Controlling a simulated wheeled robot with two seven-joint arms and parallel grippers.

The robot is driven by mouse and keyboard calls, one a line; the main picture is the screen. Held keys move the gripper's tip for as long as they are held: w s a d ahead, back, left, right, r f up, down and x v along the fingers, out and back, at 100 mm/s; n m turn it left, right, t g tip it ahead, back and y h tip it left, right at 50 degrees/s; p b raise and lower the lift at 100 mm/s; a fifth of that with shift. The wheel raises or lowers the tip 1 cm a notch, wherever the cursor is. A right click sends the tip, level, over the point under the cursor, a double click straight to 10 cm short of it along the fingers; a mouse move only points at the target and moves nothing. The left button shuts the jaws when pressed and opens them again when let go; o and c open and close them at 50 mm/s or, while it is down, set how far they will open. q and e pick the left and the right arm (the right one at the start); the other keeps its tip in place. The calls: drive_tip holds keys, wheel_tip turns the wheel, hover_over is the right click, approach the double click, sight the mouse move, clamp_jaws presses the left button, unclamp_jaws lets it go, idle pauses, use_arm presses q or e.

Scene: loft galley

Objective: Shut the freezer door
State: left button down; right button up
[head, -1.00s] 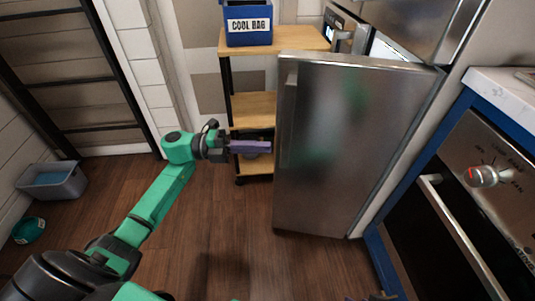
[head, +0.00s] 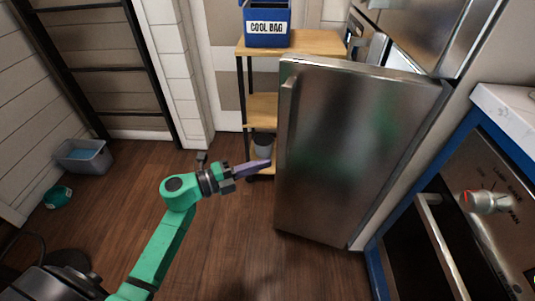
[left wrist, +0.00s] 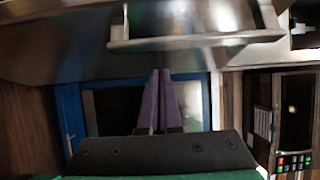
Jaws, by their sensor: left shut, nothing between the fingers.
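The freezer door (head: 350,160) is a brushed steel panel standing open, swung out from the fridge-freezer body at the right. Its upright handle (head: 287,110) is near its left edge. My left gripper (head: 268,164) has purple fingers pressed together with nothing between them. Its tips are just left of the door's free edge, below the handle; I cannot tell whether they touch it. In the left wrist view the shut fingers (left wrist: 158,100) point toward the steel door (left wrist: 70,50) and its handle (left wrist: 195,42). My right gripper is not in view.
An oven (head: 450,215) with a bar handle is at the right. A grey bin (head: 84,157) is on the floor at far left.

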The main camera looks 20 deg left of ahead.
sight(280, 150)
use_arm(q)
drive_tip(key=w, duration=0.4)
drive_tip(key=shift+w+d+b, duration=0.1)
drive_tip(key=shift+d+b, duration=0.2)
drive_tip(key=shift+b, duration=0.05)
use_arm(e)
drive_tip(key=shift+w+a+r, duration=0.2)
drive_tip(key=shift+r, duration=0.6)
use_arm(q)
drive_tip(key=shift+w+a, duration=0.1)
